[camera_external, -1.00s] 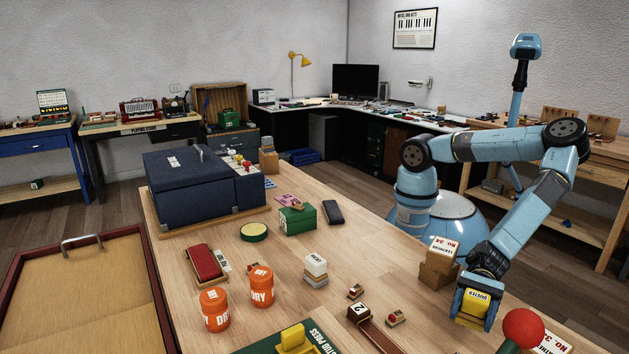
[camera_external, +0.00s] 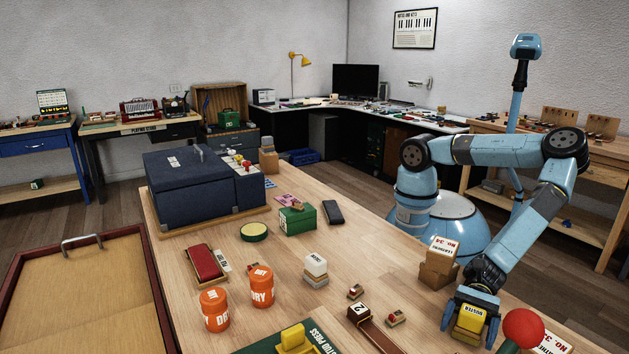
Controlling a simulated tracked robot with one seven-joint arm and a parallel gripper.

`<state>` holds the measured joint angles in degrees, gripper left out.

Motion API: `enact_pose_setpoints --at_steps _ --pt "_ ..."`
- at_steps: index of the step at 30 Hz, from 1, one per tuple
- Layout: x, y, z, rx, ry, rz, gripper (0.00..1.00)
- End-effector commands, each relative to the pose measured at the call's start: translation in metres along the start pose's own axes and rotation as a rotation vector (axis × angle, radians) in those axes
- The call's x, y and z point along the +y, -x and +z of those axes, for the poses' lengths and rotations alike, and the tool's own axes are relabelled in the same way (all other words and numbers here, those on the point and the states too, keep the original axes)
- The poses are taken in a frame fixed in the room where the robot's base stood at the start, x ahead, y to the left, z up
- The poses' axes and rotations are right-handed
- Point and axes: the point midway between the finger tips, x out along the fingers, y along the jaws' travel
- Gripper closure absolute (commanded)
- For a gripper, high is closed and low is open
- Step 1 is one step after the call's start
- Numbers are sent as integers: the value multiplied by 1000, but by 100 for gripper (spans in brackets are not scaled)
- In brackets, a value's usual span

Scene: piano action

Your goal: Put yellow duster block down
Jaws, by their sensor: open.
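The yellow duster block (camera_external: 469,320) with a tan lower part is at the right front of the wooden table (camera_external: 230,295). It appears upright on the table top, its label facing the camera. My gripper (camera_external: 470,315) is around it from above and behind, with one blue finger at each side. The jaws are open; any small gap between fingers and block is too fine to tell. The block's back is hidden by the gripper.
A brown box labelled No. 34 (camera_external: 439,263) stands close behind and left of my gripper. A red ball (camera_external: 523,327) is close at the right front. Small blocks (camera_external: 397,318) and a dark piece marked 2 (camera_external: 358,311) lie to the left. Orange jars (camera_external: 261,287) stand farther left.

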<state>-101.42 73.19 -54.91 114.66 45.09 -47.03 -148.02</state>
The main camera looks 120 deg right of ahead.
Motion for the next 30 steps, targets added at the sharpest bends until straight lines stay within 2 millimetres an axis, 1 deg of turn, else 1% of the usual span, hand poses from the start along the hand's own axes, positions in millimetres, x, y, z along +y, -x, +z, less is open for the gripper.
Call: enact_pose_setpoints --at_steps 8,11,14,24,30 --pt "0 0 2 1 -1 0 15" --pt "1 11 2 1 0 1 15" --pt "1 26 2 1 0 1 15" --pt "1 87 1 2 2 2 15" --pt "1 111 2 1 1 2 15"
